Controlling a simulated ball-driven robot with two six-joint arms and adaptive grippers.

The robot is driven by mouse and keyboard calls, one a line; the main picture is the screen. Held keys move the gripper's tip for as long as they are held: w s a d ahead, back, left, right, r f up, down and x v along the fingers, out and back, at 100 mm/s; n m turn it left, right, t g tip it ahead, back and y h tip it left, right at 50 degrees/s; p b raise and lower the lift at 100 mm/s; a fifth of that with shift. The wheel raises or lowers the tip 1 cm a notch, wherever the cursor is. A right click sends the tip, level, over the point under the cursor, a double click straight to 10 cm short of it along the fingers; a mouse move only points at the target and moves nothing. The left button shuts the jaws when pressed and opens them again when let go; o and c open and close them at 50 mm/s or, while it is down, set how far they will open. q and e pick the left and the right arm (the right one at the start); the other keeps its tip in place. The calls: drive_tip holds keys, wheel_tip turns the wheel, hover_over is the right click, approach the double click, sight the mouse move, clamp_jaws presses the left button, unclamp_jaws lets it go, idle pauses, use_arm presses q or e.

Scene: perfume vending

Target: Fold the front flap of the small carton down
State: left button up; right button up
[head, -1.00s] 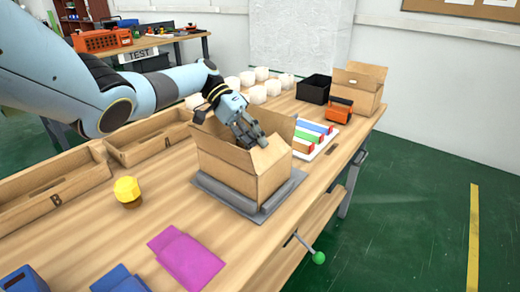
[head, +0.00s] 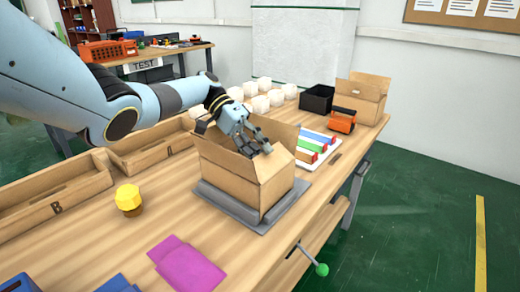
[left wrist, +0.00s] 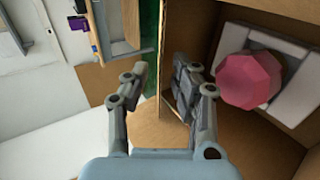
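The small brown carton (head: 232,178) stands open-topped on a grey plate (head: 205,192) near the table's front edge. A raised flap (head: 283,134) shows at its far side. In the left wrist view, my left gripper (left wrist: 160,67) is open, with one finger on each side of a thin upright cardboard edge (left wrist: 161,38); contact cannot be told. A pink faceted object (left wrist: 250,80) sits in a white insert (left wrist: 296,58) inside the carton. My right gripper is not in view.
Coloured bars (head: 312,143) lie on a white tray just behind the carton. A black bin (head: 316,99), an orange item (head: 342,119) and another open carton (head: 362,106) stand farther back. A yellow-topped item (head: 128,198) and magenta pieces (head: 187,265) lie at the front left.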

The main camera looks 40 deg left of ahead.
use_arm(q)
drive_tip(key=v, duration=0.7)
drive_tip(key=shift+a+r, duration=0.15)
drive_tip(key=shift+a, duration=0.05)
